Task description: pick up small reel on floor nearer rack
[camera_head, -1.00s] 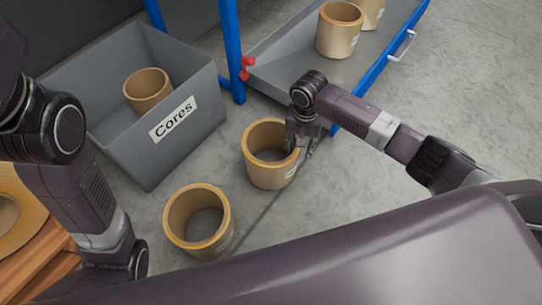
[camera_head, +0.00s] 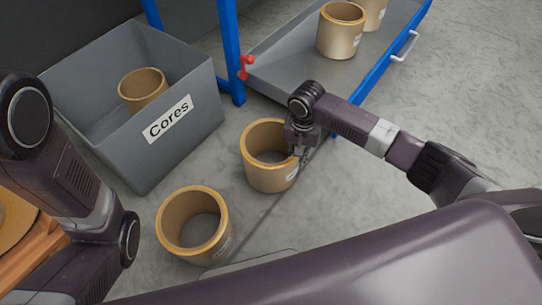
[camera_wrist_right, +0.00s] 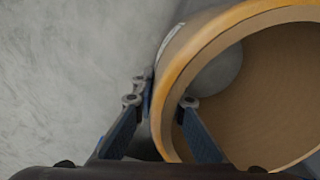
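The small reel nearer the rack (camera_head: 256,178) is a tan open cylinder standing upright on the floor, below the rack's blue post. My right gripper (camera_head: 301,153) is at its right wall. In the right wrist view the fingers (camera_wrist_right: 165,104) straddle the reel's wall (camera_wrist_right: 166,75), one side inside the bore and the other against the outside. They look shut on the wall. The reel appears to be on the floor. A second similar reel (camera_head: 166,223) stands upright nearer my body. My left arm comes in from the left, but its gripper is out of view.
A grey bin labelled Cores (camera_head: 190,137) holds one reel (camera_head: 143,88). The blue rack (camera_head: 229,50) has a grey tray (camera_head: 290,62) with two reels in view. A wooden pallet (camera_head: 30,255) carries a tan roll at lower left. Floor at right is clear.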

